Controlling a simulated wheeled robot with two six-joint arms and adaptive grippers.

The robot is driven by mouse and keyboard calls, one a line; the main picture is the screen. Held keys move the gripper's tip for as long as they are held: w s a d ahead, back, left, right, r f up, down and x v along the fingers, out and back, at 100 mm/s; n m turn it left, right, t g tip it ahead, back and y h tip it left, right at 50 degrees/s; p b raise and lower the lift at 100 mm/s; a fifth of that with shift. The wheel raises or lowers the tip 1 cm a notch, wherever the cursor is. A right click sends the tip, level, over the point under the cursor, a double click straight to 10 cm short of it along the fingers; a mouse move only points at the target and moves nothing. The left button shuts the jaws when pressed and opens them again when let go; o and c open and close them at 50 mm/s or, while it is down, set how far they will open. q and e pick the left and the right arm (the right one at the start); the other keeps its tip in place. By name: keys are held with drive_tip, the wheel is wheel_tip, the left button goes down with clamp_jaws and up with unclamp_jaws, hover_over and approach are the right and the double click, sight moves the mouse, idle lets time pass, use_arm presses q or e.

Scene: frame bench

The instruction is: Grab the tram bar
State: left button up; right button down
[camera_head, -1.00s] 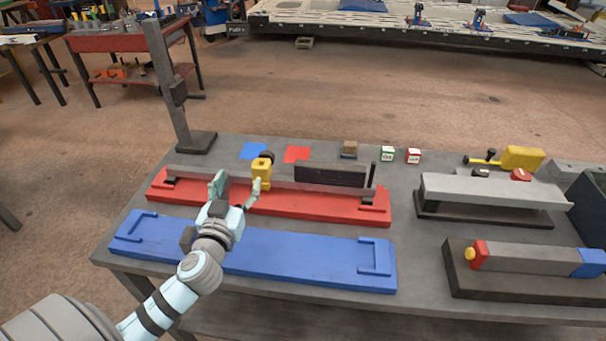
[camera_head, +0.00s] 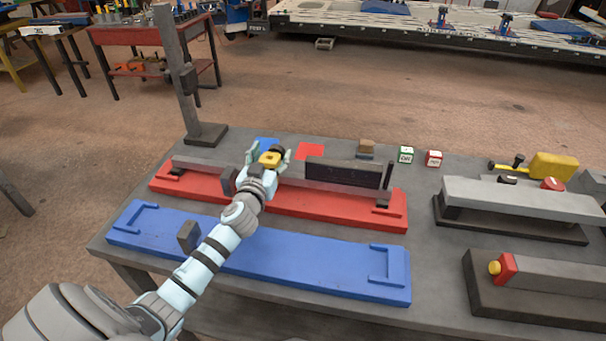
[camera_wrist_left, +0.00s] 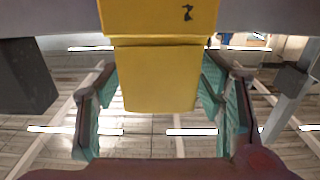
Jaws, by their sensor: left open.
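A long grey bar (camera_head: 206,165) lies along the red cradle (camera_head: 330,205), with a yellow block (camera_head: 270,159) at its middle-left. I take this to be the tram bar. My left gripper (camera_head: 268,163) is open, with its fingers on either side of the yellow block. In the left wrist view the yellow block (camera_wrist_left: 160,75) sits between the two teal-padded fingers of my left gripper (camera_wrist_left: 163,115), with gaps on both sides. Parts of the bar (camera_wrist_left: 285,45) show beside the block there. My wrist hides part of the bar in the head view. My right gripper is out of view.
An empty blue cradle (camera_head: 300,265) lies in front of the red one. A grey post (camera_head: 184,85) stands at the bench's left rear. A dark plate (camera_head: 343,172) stands by the bar's right half. Grey fixtures (camera_head: 525,200) fill the right side.

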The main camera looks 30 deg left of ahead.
use_arm(q)
drive_tip(key=x, duration=0.3)
drive_tip(key=shift+d, duration=0.1)
drive_tip(key=shift+s, duration=0.1)
clamp_jaws()
drive_tip(key=shift+r, duration=0.1)
